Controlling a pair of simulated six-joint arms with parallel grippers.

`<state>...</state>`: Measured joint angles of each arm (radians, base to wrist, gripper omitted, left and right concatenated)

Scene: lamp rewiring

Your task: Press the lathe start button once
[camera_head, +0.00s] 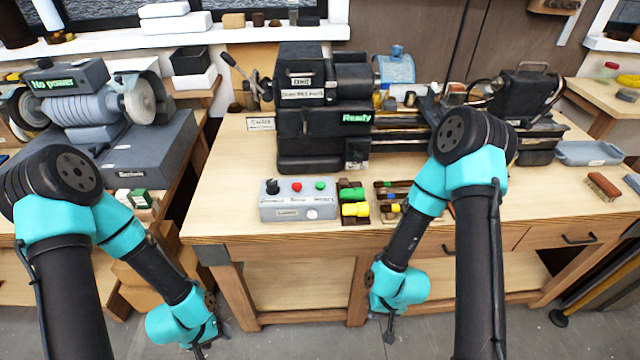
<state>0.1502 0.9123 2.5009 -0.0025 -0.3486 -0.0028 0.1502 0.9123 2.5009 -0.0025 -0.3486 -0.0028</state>
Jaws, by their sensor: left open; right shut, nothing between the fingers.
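The dark lathe (325,100) stands on the wooden bench and its green display (356,118) reads "Ready". A grey control box (276,211) sits at the bench's front edge. On it are a black knob (271,187), a red button (297,187), a green button (320,185) and a white round button (312,214); their small labels are hard to read. My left gripper (199,352) hangs low at the bottom edge, left of and below the box, open and partly cut off. My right gripper (388,338) points down before the bench, shut and empty, right of and below the box.
Trays of green, yellow and dark small parts (352,193) lie just right of the box. A grinder (90,105) reading "No power" stands on the left bench. A brush (602,186) and a grey-blue tray (590,153) lie at right. The bench left of the box is clear.

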